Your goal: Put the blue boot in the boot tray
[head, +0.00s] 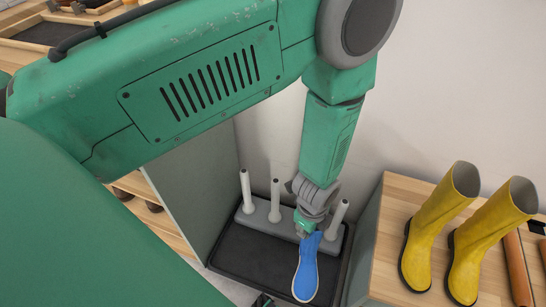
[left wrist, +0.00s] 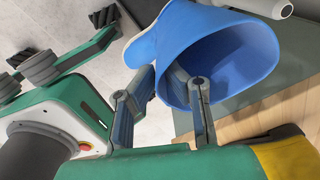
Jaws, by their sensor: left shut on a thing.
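The blue boot (head: 306,272) hangs below my left gripper (head: 307,228), over the dark boot tray (head: 245,262) as seen in the head view. In the left wrist view the boot (left wrist: 235,45) shows its open top. My left gripper (left wrist: 165,95) is shut on the wall at the rim, with one finger inside the opening and one outside. The tray has a grey block with upright pegs (head: 275,200) at its back; the boot is in front of the right pegs. Whether the boot touches the tray floor cannot be told.
A pair of yellow boots (head: 480,245) stands on a wooden bench (head: 390,258) to the right. A grey-green panel (head: 195,185) bounds the tray on the left. A wall is behind. The left part of the tray floor is clear.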

